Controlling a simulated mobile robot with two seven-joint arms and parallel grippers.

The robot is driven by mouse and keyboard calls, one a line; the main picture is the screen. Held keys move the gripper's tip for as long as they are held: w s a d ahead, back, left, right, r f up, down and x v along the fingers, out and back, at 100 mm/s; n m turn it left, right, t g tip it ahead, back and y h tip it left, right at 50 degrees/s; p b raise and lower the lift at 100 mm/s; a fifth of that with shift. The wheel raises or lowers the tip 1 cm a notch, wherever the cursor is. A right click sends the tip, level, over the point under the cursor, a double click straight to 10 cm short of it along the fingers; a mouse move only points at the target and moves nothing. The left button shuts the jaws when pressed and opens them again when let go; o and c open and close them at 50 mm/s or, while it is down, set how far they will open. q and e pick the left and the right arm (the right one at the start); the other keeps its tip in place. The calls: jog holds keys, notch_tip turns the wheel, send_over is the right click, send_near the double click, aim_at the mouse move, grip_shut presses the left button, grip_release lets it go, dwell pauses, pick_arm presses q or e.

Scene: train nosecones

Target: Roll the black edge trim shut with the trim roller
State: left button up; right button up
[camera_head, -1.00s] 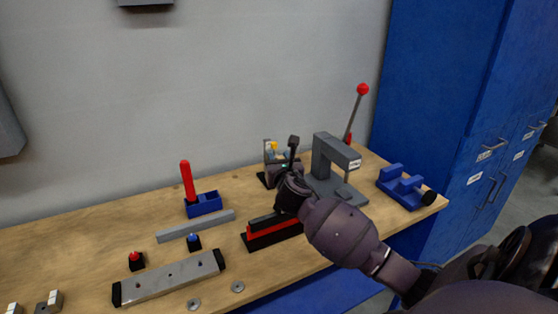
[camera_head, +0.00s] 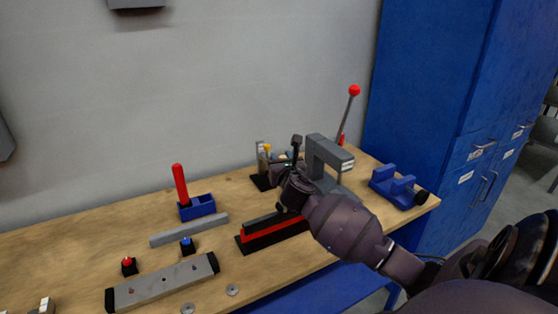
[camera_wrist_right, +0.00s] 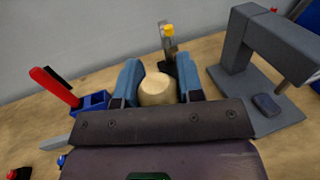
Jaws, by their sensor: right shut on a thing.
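My right gripper (camera_head: 284,178) is above the bench, just behind and above the right part of the trim piece. In the right wrist view its blue-grey fingers (camera_wrist_right: 157,82) are shut on a pale, rounded wooden handle (camera_wrist_right: 157,90), which looks like that of the trim roller. The roller's working end is hidden. The black edge trim (camera_head: 264,220) lies along a red strip (camera_head: 275,231) on a black base. My wrist covers part of it, and I cannot tell whether the roller touches it. My left gripper is not in view.
A grey press (camera_head: 330,155) with a red-knobbed lever stands close to the right of the gripper. A blue clamp (camera_head: 400,187) is at the right end of the bench. A blue holder with a red-handled tool (camera_head: 180,185), a grey bar (camera_head: 188,230) and a grey rail (camera_head: 165,284) lie left.

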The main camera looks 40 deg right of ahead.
jog(key=shift+s+d, duration=0.15)
jog(key=shift+d, duration=0.5)
jog(key=shift+s+d, duration=0.15)
jog(key=shift+d, duration=0.45)
jog(key=shift+d+f, duration=0.1)
jog(key=shift+s+d, duration=0.2)
jog(key=shift+d, duration=0.45)
jog(key=shift+s+d, duration=0.15)
jog(key=shift+d, duration=0.6)
jog(key=shift+s+d, duration=0.15)
jog(key=shift+d, duration=0.45)
jog(key=shift+s+d, duration=0.15)
jog(key=shift+d, duration=0.55)
jog(key=shift+s+d, duration=0.2)
jog(key=shift+d, duration=0.45)
jog(key=shift+s+d, duration=0.15)
jog(key=shift+d, duration=0.45)
